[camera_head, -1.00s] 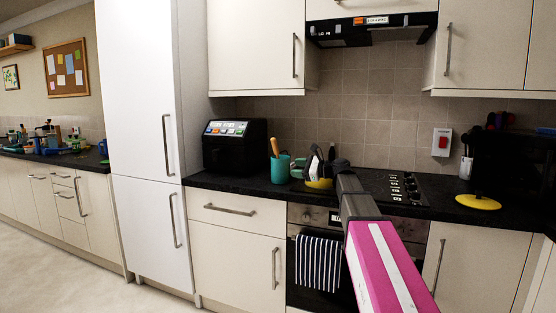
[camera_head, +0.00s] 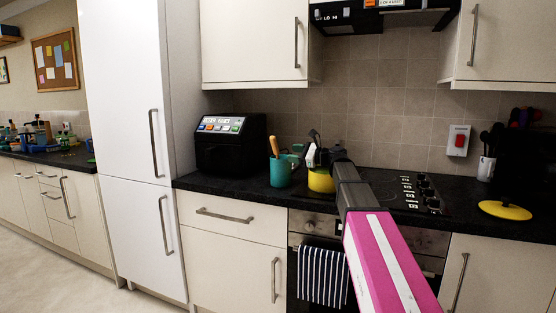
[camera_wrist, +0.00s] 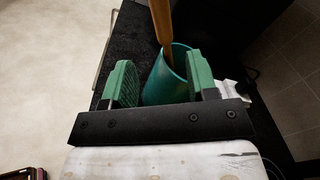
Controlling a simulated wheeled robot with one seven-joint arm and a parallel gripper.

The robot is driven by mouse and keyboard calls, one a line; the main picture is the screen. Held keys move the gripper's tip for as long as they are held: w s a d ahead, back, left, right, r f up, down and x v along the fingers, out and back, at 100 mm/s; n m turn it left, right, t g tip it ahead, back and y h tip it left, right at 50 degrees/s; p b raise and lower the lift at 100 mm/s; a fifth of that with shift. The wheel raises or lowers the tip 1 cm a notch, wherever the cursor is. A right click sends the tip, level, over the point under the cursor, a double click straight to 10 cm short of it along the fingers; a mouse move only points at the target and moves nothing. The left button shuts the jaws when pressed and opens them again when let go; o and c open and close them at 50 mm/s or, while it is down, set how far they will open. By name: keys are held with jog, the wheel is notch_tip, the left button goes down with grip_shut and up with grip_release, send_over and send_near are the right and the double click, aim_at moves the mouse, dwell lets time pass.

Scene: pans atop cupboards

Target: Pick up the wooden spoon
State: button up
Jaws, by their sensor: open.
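The wooden spoon (camera_head: 274,146) stands tilted in a teal pot (camera_head: 281,174) on the black worktop, left of the hob. Only its handle shows; its lower part is hidden in the pot. In the wrist view the wooden handle (camera_wrist: 161,20) rises from the teal pot (camera_wrist: 167,84), beyond my fingers. My gripper (camera_wrist: 161,82) is open, with its green-padded fingers apart and the pot seen between them. Nothing is held. In the head view my arm reaches toward the pot from the right, and its end is partly hidden.
A yellow pot (camera_head: 321,181) stands just right of the teal pot. A black appliance (camera_head: 231,144) stands to its left. The hob (camera_head: 400,190) and a yellow lid (camera_head: 505,210) lie further right. Wall cupboards (camera_head: 256,42) and the hood (camera_head: 382,18) hang above.

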aim_at(279, 151)
jog(key=x, duration=0.9)
jog(key=shift+w+d, duration=0.1)
jog(key=shift+w, duration=0.25)
grip_shut()
